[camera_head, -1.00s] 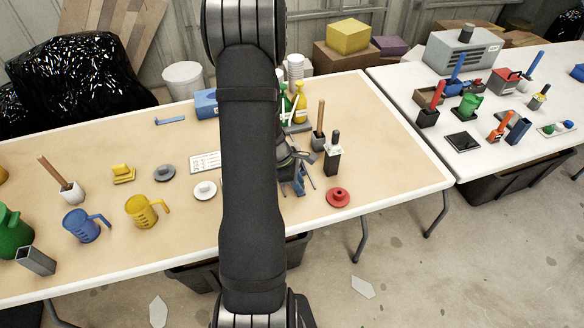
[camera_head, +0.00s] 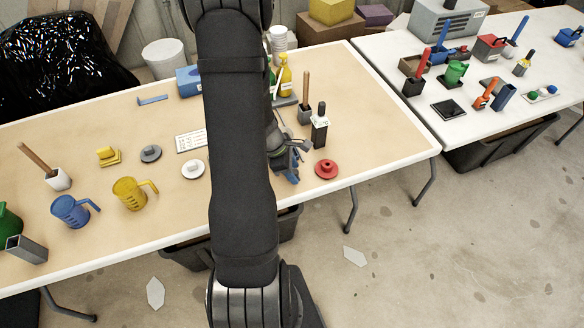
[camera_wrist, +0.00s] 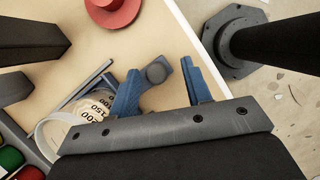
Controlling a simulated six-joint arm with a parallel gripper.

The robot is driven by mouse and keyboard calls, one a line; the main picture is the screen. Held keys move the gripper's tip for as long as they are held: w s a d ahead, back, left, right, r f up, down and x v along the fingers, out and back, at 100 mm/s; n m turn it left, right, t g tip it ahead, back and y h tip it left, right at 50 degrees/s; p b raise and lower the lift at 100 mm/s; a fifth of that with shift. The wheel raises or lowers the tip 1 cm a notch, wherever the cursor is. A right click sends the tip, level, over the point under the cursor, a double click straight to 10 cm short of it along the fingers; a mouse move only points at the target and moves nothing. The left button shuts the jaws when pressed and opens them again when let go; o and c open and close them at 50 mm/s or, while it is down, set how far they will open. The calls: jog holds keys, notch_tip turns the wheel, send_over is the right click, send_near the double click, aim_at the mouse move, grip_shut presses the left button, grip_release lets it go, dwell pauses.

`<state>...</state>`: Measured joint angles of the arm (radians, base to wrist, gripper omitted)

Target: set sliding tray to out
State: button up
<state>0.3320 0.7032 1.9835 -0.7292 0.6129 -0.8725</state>
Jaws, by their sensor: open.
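My gripper (camera_head: 292,160) is over the front part of the tan table, left of the red disc. In the wrist view its two blue fingers (camera_wrist: 160,72) are apart. Thin grey rails (camera_wrist: 86,84) lie left of the fingers and may belong to the sliding tray. The tray itself is mostly hidden by my gripper and arm, so its position cannot be told.
A red knobbed disc (camera_head: 326,169) and a dark upright container (camera_head: 320,130) stand close by on the right. A clear measuring cup (camera_wrist: 58,130) is left of the gripper in the wrist view. The tan table's front edge (camera_head: 385,168) is near, with open floor beyond.

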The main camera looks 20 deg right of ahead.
jog(key=v, duration=1.7)
jog(key=shift+r, duration=0.2)
jog(key=x, duration=1.7)
jog(key=shift+f, duration=0.2)
